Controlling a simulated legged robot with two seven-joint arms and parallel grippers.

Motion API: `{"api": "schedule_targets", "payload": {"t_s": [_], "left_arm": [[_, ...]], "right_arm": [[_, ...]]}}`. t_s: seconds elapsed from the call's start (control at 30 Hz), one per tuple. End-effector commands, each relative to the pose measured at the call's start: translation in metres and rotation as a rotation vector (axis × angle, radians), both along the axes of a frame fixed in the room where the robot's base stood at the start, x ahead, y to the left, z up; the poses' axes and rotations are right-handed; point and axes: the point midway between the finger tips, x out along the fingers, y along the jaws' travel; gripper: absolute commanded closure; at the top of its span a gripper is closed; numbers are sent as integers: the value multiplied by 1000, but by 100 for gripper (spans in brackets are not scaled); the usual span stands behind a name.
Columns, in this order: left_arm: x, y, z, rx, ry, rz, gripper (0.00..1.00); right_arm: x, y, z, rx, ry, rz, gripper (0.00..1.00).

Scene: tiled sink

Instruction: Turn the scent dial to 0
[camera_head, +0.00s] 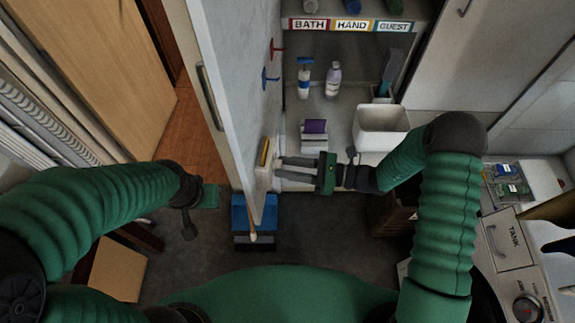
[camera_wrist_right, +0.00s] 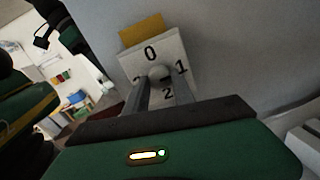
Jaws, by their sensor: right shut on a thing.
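The scent dial is a white box (camera_wrist_right: 178,48) with a yellow top, fixed to a pale grey panel. Its face shows 0 at the top, 1 at the right and 2 at the bottom; the left mark is partly hidden by a finger. My right gripper (camera_wrist_right: 160,84) is shut on the round pale knob (camera_wrist_right: 159,71) in the middle of the face. The knob's pointer direction cannot be made out. In the head view the box (camera_head: 262,176) is seen edge-on, with my right gripper (camera_head: 279,170) reaching it from the right. My left gripper (camera_head: 190,201) hangs at the left, away from the dial.
A tank unit (camera_head: 510,243) is at the far right.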

Motion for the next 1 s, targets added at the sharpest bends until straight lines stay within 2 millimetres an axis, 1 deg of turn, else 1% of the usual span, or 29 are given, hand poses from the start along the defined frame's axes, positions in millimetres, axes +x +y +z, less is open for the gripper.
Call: {"api": "schedule_targets", "payload": {"t_s": [0.27, 0.47, 0.67, 1.0], "left_arm": [[0, 0, -1, 0, 0, 0, 64], [0, 0, -7, 0, 0, 0, 64], [0, 0, -16, 0, 0, 0, 64], [0, 0, -35, 0, 0, 0, 64]], "right_arm": [[2, -1, 0, -1, -15, -3, 100], [2, -1, -1, -9, -82, -6, 100], [3, -1, -2, -29, -216, -7, 100], [3, -2, -2, -73, -530, -7, 100]]}}
